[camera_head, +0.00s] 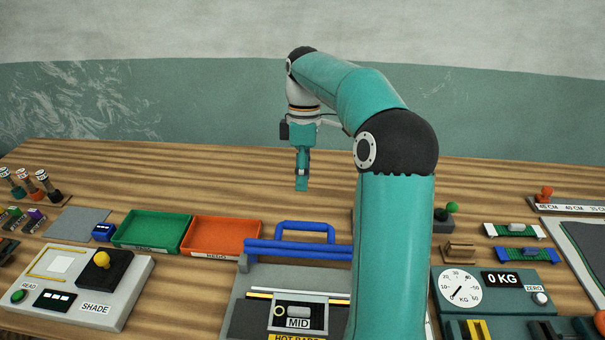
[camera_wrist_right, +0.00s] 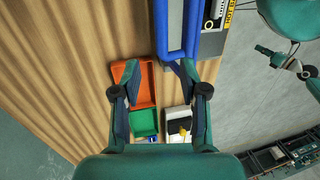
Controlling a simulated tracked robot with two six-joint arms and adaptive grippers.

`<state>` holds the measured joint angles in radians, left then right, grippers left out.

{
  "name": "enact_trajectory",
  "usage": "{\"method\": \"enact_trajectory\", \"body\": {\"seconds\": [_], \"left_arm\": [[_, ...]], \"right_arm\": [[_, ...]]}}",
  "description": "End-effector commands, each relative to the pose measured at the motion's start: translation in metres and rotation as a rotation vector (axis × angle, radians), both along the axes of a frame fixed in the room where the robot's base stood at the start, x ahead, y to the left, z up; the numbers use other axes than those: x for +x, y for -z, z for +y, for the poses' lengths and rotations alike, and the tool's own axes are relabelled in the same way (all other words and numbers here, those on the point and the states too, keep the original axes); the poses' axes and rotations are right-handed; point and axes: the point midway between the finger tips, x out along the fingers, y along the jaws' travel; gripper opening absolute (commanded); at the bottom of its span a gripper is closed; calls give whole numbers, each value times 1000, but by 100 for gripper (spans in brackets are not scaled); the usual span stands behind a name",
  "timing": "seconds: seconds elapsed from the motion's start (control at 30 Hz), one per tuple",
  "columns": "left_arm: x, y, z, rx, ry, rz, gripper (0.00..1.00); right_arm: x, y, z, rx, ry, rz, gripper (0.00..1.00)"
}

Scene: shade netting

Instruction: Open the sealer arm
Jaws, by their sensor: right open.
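The sealer (camera_head: 255,283) is a grey base in the front middle of the table with a "MID" dial and a "HOT BARS" label. Its blue sealer arm (camera_head: 290,248) lies low across the back of the base, with a blue looped handle (camera_head: 305,226) behind it. My right arm hides the sealer's right side. My right gripper (camera_head: 302,184) points down, open and empty, above the table behind the handle and apart from it. In the right wrist view its fingers (camera_wrist_right: 160,84) are spread, and the blue handle (camera_wrist_right: 160,28) is at the top.
A green tray (camera_head: 152,231) and an orange tray (camera_head: 224,237) stand left of the handle. The shade tester (camera_head: 130,285) with a yellow knob is at front left; a scale (camera_head: 495,290) is at right. The back strip of table is clear.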

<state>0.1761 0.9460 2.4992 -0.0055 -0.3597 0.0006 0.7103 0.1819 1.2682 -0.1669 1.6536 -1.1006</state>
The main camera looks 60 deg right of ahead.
Motion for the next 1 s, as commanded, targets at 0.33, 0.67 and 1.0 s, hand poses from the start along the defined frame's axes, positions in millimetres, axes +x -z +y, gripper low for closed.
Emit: {"method": "enact_trajectory", "body": {"seconds": [0.33,0.67,1.0], "left_arm": [[0,0,0,0,0,0,0],[0,9,0,0,0,0,0],[0,55,0,0,0,0,0]], "right_arm": [[5,2,-5,-43,236,27,0],[-1,25,-26,-262,1073,70,0],[-21,28,-13,-376,1612,-180,0]]}}
